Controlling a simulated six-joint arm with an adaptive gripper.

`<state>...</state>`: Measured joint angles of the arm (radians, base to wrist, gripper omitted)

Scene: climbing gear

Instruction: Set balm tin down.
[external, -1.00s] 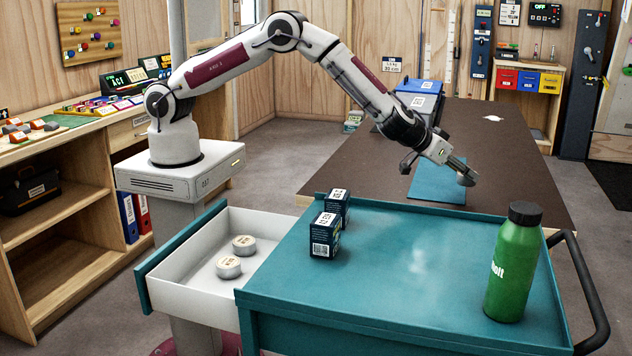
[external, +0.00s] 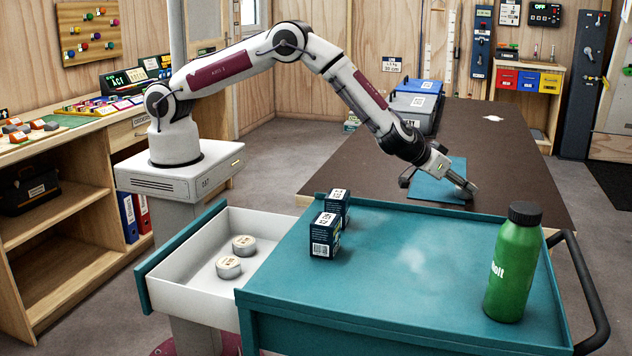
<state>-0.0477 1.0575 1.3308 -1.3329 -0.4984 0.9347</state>
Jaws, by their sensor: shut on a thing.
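My gripper (external: 467,189) is low over the blue mat (external: 428,181) on the dark brown table, at the mat's right side. It is shut on a small grey round tin, the balm tin (external: 464,194), which shows only partly at the fingertips. The tin is at or just above the mat; I cannot tell whether it touches. Two similar round tins with pale lids, a rear one (external: 244,245) and a front one (external: 229,267), lie in the open white drawer (external: 190,285).
The teal cart top (external: 400,285) stands in front of the table. It bears two dark boxes (external: 325,235) at the left and a green bottle (external: 512,262) at the right. Grey and blue bins (external: 418,108) stand at the table's far left. The table's right part is clear.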

